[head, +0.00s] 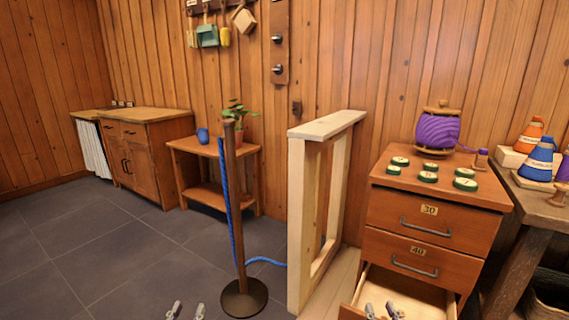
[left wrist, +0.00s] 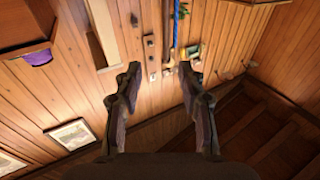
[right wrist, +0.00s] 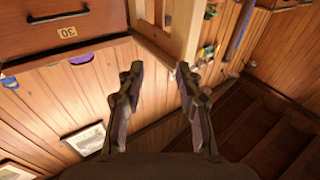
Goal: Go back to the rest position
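My left gripper (head: 186,310) shows at the bottom edge of the head view, left of the post's base. Its two fingers are apart with nothing between them, and the left wrist view (left wrist: 157,88) shows the same. My right gripper (head: 383,311) shows at the bottom edge, in front of the open lower drawer (head: 350,312) of the cabinet. Its fingers are apart and empty, also in the right wrist view (right wrist: 158,85). Whether the right fingers overlap the drawer's space or only stand before it, I cannot tell.
A wooden post (head: 237,210) with blue rope and a pale wooden frame (head: 299,230) stand between my grippers. The cabinet (head: 432,216) holds several green-rimmed discs and a purple spool (head: 437,131). A workbench (head: 535,196) stands right. Floor (head: 90,265) at left is clear.

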